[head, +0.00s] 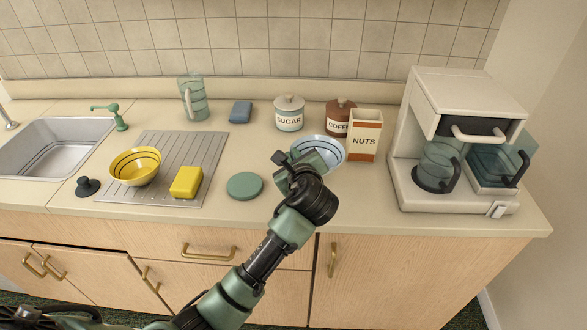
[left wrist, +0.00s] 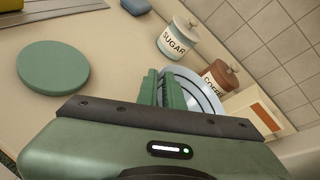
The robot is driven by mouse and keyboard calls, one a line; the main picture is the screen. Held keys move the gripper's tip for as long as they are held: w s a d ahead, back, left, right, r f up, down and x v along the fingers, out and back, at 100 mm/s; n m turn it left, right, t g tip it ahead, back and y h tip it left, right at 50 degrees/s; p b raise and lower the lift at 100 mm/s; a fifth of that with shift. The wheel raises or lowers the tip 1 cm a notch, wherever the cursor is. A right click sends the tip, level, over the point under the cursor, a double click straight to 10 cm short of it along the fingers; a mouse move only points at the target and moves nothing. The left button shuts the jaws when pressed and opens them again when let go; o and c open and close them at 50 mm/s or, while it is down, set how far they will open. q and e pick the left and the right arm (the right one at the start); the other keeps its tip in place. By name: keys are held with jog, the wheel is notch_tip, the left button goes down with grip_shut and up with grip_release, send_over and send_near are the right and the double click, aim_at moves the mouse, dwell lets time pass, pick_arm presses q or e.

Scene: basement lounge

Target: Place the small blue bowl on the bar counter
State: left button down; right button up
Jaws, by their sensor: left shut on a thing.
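The small light blue bowl (head: 328,152) with dark rings is at the back middle of the counter, in front of the coffee jar and left of the nuts box. My left gripper (head: 296,163) is shut on the bowl's near left rim and hides part of it. In the left wrist view the green fingers (left wrist: 161,88) are close together, with the bowl (left wrist: 204,92) just beyond them. I cannot tell whether the bowl's base touches the counter (head: 370,190). My right gripper is not in view.
A sugar jar (head: 289,114), coffee jar (head: 339,105) and nuts box (head: 364,140) stand close behind and beside the bowl. A coffee machine (head: 445,190) is at right. A green disc (head: 244,186), yellow sponge (head: 186,181) and yellow bowl (head: 134,168) lie left. Bare counter lies right of my gripper.

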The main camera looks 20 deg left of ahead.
pick_arm(q)
jog(key=shift+f, duration=2.05)
jog(key=shift+f, duration=0.1)
jog(key=c, duration=1.5)
grip_release()
jog(key=shift+c, duration=0.2)
jog(key=v, duration=1.2)
jog(key=shift+b, duration=0.3)
